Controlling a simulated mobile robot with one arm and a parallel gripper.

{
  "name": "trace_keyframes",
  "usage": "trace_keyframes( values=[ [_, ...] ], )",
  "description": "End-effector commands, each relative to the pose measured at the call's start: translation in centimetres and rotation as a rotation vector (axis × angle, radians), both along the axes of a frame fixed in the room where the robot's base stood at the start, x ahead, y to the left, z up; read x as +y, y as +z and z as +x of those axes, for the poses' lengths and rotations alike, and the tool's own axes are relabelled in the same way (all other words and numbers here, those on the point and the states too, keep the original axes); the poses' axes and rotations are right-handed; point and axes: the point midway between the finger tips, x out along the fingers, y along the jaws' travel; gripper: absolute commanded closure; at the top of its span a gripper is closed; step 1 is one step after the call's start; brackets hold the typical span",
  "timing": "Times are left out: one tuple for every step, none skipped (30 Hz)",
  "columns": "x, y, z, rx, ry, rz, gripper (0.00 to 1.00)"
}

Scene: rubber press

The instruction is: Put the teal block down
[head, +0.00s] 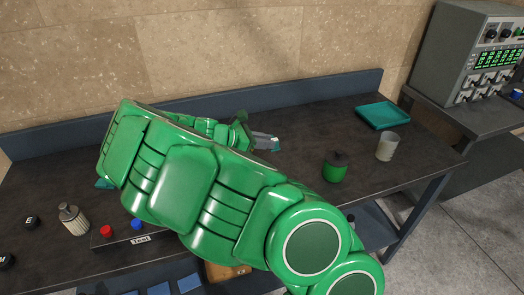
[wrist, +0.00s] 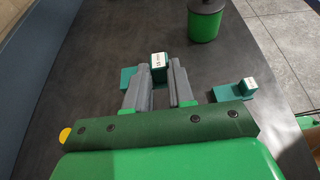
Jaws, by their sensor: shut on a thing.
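My gripper (wrist: 160,75) is shut on a small teal block (wrist: 159,70) with a white label on its top, seen between the fingertips in the wrist view. A flat teal piece (wrist: 128,76) shows just left of the fingers; I cannot tell whether it joins the held block. In the head view my gripper (head: 264,142) shows past my green arm, over the dark workbench (head: 300,185). The arm hides most of the gripper and block there. I cannot tell whether the block touches the bench.
Another labelled teal block (wrist: 248,86) by a flat teal piece stands right of my gripper. A green lidded jar (head: 335,168), a pale cup (head: 386,147) and a teal tray (head: 383,116) are on the bench's right. A metal bottle (head: 73,219) and button box (head: 140,239) are left.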

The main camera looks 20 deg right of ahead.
Motion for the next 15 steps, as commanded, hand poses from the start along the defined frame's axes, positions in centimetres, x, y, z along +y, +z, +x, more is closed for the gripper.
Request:
trace_keyframes(
  values=[
    [0.0,0.5,0.0,-0.001,0.001,0.0,1.0],
    [0.0,0.6,0.0,0.0,0.001,0.0,1.0],
    [0.0,0.9,0.0,0.0,0.001,-0.001,1.0],
    [0.0,1.0,0.0,0.0,0.001,-0.001,1.0],
    [0.0,1.1,0.0,0.0,0.0,-0.001,1.0],
    [0.0,1.1,0.0,0.0,0.0,-0.001,1.0],
    [0.0,1.2,0.0,0.001,0.001,-0.001,1.0],
    [0.1,1.2,0.0,0.0,0.004,-0.001,1.0],
    [0.3,1.2,0.2,0.0,0.01,-0.001,1.0],
    [0.5,1.2,0.3,0.0,0.017,0.0,1.0],
    [0.7,1.2,0.4,0.001,0.027,0.0,1.0],
    [1.1,1.3,0.7,0.0,0.044,0.0,1.0],
    [1.5,1.4,1.0,0.001,0.06,-0.001,1.0],
    [2.0,1.4,1.3,0.001,0.078,-0.001,1.0],
    [2.7,1.5,1.7,0.001,0.107,-0.001,1.0]
  ],
)
